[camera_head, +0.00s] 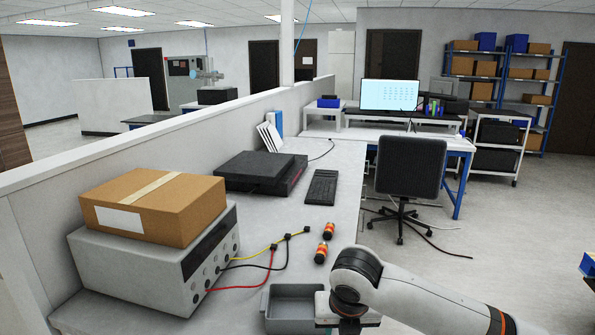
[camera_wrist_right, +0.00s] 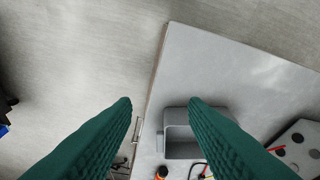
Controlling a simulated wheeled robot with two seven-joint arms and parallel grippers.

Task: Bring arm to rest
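My right arm (camera_head: 415,292) comes in from the lower right in the head view, and its wrist end is beside a grey tray (camera_head: 291,290). In the right wrist view my right gripper (camera_wrist_right: 159,101) has its two green fingers spread apart with nothing between the tips. The fingers point over the bench edge, and the grey tray (camera_wrist_right: 180,133) lies below, partly behind the right finger. The gripper's fingers are not clear in the head view. My left arm and gripper are not in view.
A grey instrument (camera_head: 162,262) with red, yellow and black cables carries a cardboard box (camera_head: 153,205). Open floor lies right.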

